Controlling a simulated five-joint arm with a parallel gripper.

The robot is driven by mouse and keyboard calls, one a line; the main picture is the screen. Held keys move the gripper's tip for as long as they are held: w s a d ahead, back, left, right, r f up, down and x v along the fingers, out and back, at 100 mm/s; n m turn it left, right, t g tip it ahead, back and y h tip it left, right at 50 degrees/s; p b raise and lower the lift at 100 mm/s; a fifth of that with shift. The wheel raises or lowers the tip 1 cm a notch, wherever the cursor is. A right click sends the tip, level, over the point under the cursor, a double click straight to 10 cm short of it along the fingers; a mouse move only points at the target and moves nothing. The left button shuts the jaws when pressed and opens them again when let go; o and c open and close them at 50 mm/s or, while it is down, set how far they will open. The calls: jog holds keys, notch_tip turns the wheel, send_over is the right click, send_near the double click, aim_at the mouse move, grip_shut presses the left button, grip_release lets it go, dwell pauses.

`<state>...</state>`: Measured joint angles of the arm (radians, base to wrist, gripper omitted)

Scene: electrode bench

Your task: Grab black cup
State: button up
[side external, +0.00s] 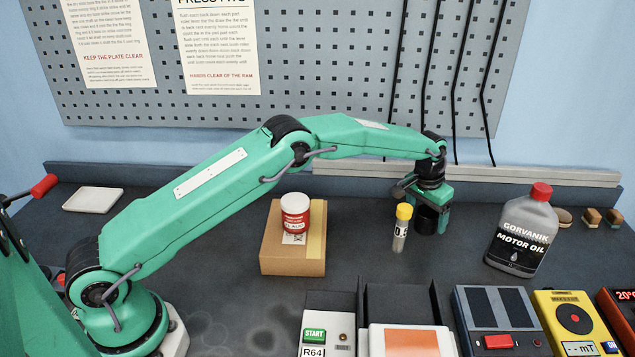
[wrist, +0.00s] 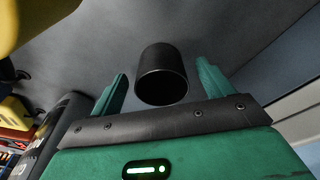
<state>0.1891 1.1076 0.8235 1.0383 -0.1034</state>
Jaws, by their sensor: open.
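The black cup (wrist: 161,72) is a dark cylinder in the middle of the wrist view, between the two green fingers of my gripper (wrist: 163,80). Gaps show on both sides of it there. In the side view the black cup (side external: 427,219) is partly hidden by my gripper (side external: 432,212), which points down around it at the back right of the bench. The gripper is open. I cannot tell how deep the cup sits between the fingers.
A yellow-capped vial (side external: 401,230) stands close left of my gripper. A red and white jar (side external: 295,213) sits on a cardboard box (side external: 293,262). A motor oil bottle (side external: 522,232) stands to the right. Devices, including a yellow meter (side external: 575,322), line the front. The pegboard wall (side external: 330,70) rises behind.

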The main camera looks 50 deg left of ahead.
jog(key=shift+w+f, duration=0.15)
jog(key=shift+f, duration=0.75)
jog(key=c, duration=1.1)
